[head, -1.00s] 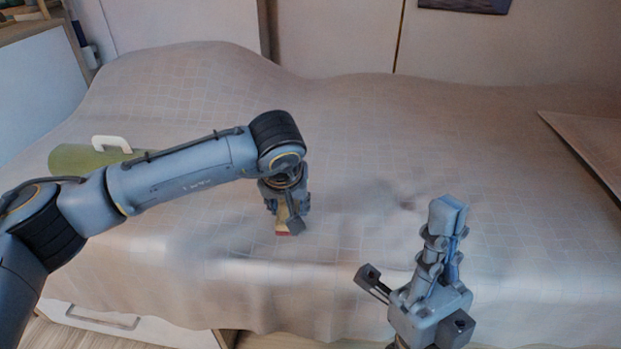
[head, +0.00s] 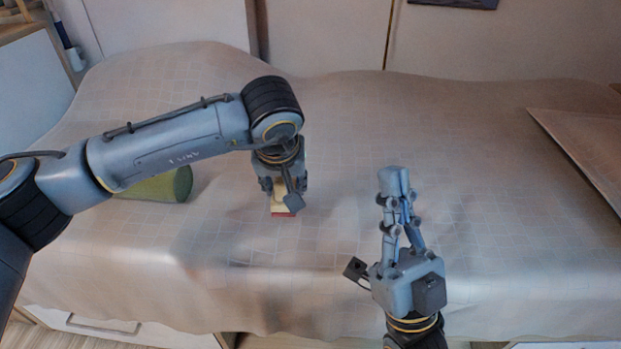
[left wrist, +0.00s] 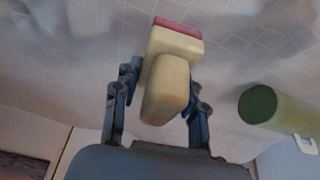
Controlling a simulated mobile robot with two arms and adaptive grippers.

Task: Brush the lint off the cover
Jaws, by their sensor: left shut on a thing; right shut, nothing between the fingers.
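The cover (head: 470,130) is a pale, checked cloth spread over the bed, with soft grey smudges near its middle. My left gripper (head: 281,190) is shut on a brush (head: 283,208) with a cream handle and a red strip at its lower end. The brush also shows between the fingers in the left wrist view (left wrist: 165,85). Its red end is at or just above the cover; I cannot tell whether it touches. My right gripper (head: 393,183) is shut and empty, pointing up near the front of the bed. No separate bits of lint can be made out.
A green cylinder (head: 165,186) lies on the cover behind my left arm; the left wrist view shows it with a white handle. A flat panel (head: 585,150) lies at the right. A drawer (head: 105,325) is below the bed. The middle right of the cover is clear.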

